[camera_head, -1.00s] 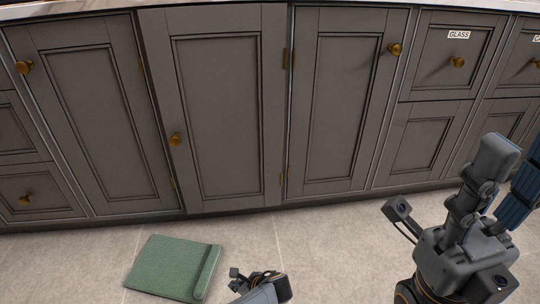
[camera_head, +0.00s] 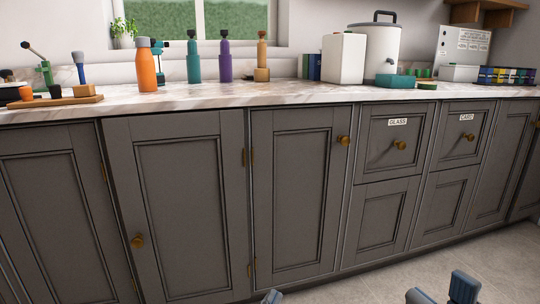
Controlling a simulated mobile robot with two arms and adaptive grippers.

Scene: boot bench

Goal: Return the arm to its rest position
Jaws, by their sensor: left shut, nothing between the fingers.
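The rest of both arms is below the picture.
Grey cabinets with brass knobs (camera_head: 137,241) run across the view. Drawers carry GLASS (camera_head: 398,122) and CARD (camera_head: 466,118) labels. The marble counter (camera_head: 215,96) holds an orange bottle (camera_head: 146,66), several pump bottles and a white urn (camera_head: 373,48). Pale floor (camera_head: 511,262) is clear at lower right.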

